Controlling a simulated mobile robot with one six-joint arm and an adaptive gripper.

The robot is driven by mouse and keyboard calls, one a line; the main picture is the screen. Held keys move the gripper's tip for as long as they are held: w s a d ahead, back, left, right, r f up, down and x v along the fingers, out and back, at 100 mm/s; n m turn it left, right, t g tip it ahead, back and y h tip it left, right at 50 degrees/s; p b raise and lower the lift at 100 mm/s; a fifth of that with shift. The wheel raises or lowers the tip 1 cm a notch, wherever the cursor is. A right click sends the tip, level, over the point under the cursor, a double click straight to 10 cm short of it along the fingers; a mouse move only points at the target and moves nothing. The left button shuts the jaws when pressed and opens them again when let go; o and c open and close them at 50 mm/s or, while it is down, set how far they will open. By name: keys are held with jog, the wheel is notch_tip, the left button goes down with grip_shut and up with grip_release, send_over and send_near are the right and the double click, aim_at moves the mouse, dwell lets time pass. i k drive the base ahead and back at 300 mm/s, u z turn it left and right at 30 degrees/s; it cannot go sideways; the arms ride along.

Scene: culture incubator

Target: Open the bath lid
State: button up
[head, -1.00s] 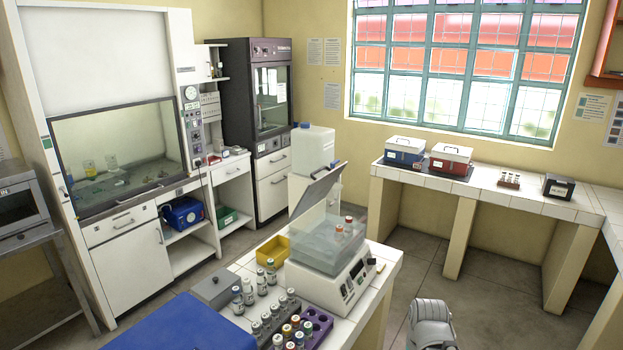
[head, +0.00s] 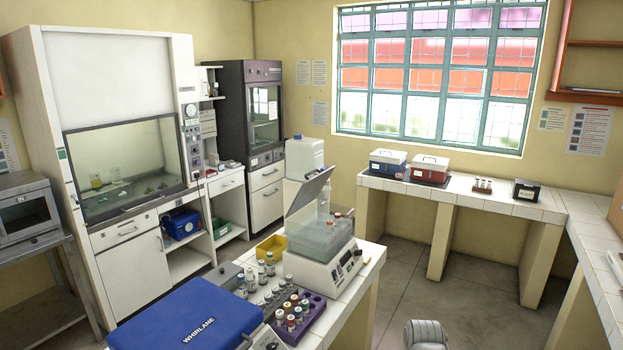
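A white benchtop unit (head: 322,272) with a clear tub (head: 325,235) stands on the near tiled bench. Its hinged lid (head: 308,190) is raised and tilted up at the left of the tub. A few red- and orange-capped items show at the tub. On the far bench, a blue box (head: 387,166) and a red box (head: 429,172) have pale lids with handles, both shut. I cannot tell for certain which of these is the bath. My gripper is not in view; only a grey rounded part of my arm shows at the bottom edge.
A blue-lidded machine marked WHIRLANE (head: 190,322) stands at the near left. Capped bottles (head: 262,272), a purple rack (head: 315,307) and a yellow bin (head: 272,246) crowd the near bench. Floor (head: 470,270) is clear between the benches.

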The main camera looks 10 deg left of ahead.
aim_at(312, 188)
jog(key=z, duration=0.6)
jog(key=i, duration=1.35)
jog(key=u, duration=1.05)
